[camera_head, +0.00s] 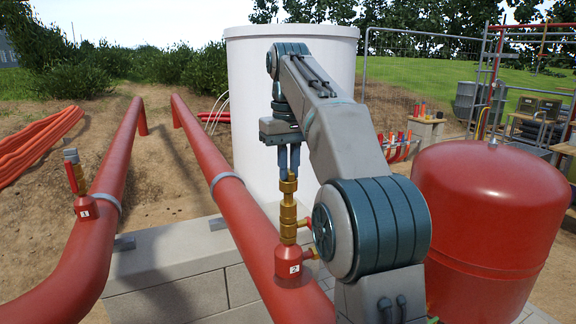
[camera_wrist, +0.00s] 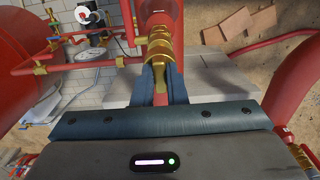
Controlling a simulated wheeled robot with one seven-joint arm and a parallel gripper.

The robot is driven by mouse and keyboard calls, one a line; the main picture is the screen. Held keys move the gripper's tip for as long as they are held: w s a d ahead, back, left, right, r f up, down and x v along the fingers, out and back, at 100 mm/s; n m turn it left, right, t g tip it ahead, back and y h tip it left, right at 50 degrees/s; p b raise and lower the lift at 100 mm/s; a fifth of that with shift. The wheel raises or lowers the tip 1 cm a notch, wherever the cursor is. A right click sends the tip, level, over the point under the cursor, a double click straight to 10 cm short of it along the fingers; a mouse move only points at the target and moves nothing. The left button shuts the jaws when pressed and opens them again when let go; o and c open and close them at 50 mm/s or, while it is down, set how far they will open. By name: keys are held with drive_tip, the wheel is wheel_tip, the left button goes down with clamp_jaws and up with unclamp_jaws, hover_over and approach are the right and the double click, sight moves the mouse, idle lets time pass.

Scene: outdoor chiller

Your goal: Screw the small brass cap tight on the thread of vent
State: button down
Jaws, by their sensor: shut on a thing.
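My gripper (camera_head: 289,168) points straight down above the vent numbered 2, with its two blue fingers shut on the small brass cap (camera_head: 288,185). The cap sits at the top of the brass vent stack (camera_head: 288,222), in line with it and upright. The stack rises from a red body (camera_head: 288,262) on the right red pipe. In the wrist view the fingers (camera_wrist: 161,84) close on the narrow brass piece from both sides, with the wider brass fitting (camera_wrist: 160,48) beyond. Fingers hide part of the cap, and the thread is not visible, so I cannot tell how tight it is.
A second vent (camera_head: 85,208), numbered 1, stands on the left red pipe (camera_head: 97,215). A red tank (camera_head: 490,225) is close on the right of my arm. A white cylinder (camera_head: 250,110) stands behind the gripper.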

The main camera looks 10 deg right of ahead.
drive_tip(key=shift+f+b, duration=0.6)
drive_tip(key=shift+f, duration=0.35)
drive_tip(key=shift+r, duration=0.1)
drive_tip(key=shift+r+m+p, duration=0.2)
drive_tip(key=shift+m+p, duration=0.4)
drive_tip(key=shift+m, duration=0.3)
drive_tip(key=shift+m+p, duration=0.35)
drive_tip(key=shift+m, duration=0.35)
drive_tip(key=m+p, duration=0.1)
drive_tip(key=m, duration=0.2)
drive_tip(key=shift+a+f, duration=0.1)
drive_tip(key=shift+f+m, duration=0.1)
drive_tip(key=shift+m, duration=0.6)
drive_tip(key=shift+f, duration=0.15)
